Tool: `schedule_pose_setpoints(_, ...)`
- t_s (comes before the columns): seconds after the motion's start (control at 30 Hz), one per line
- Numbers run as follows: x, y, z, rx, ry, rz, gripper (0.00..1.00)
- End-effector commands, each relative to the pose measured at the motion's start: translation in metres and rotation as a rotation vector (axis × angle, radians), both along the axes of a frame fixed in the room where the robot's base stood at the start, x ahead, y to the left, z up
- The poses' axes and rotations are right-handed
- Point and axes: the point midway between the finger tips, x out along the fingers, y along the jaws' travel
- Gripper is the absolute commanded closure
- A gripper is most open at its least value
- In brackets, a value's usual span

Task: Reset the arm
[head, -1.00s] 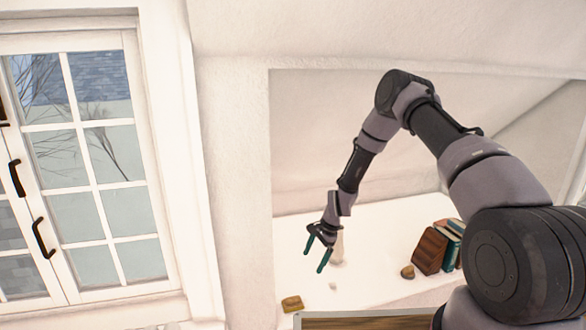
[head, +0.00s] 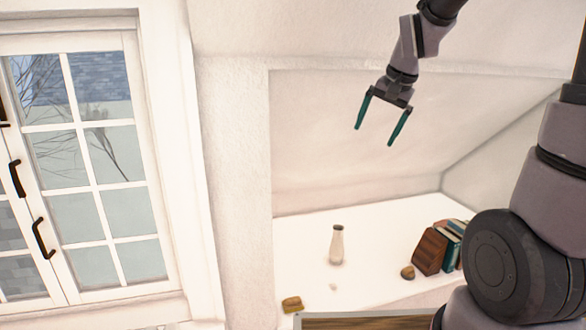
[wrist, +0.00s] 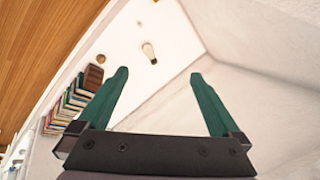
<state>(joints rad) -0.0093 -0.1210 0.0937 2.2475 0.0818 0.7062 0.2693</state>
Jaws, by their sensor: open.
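My gripper (head: 377,123) is raised high in front of the pale wall in the head view. Its two teal fingers are spread apart with nothing between them. In the wrist view my gripper (wrist: 165,95) also shows open and empty. My arm reaches in from the top right of the head view, with its middle part out of the picture.
A white ledge (head: 380,235) in an alcove holds a pale vase (head: 337,245), a brown bookend (head: 430,250) with books (head: 452,240), and small brown items (head: 292,304). A window (head: 90,160) is at the left. A wooden surface (head: 365,323) is at the bottom.

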Motion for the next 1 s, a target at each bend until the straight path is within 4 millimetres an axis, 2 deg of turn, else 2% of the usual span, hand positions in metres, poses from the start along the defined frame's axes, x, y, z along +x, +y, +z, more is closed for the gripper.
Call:
schedule_pose_setpoints(0.03, -0.019, -0.006, 0.017, -0.010, -0.035, 0.011, 0.00)
schedule_pose_setpoints(0.2, -0.079, -0.022, 0.052, -0.043, -0.115, 0.056, 0.00)
schedule_pose_setpoints(0.4, -0.141, -0.035, 0.070, -0.072, -0.197, 0.101, 0.00)
schedule_pose_setpoints(0.5, -0.160, -0.039, 0.073, -0.081, -0.222, 0.117, 0.00)
schedule_pose_setpoints(0.67, -0.173, -0.040, 0.073, -0.086, -0.239, 0.128, 0.00)
schedule_pose_setpoints(1.0, -0.174, -0.040, 0.073, -0.087, -0.239, 0.130, 0.00)
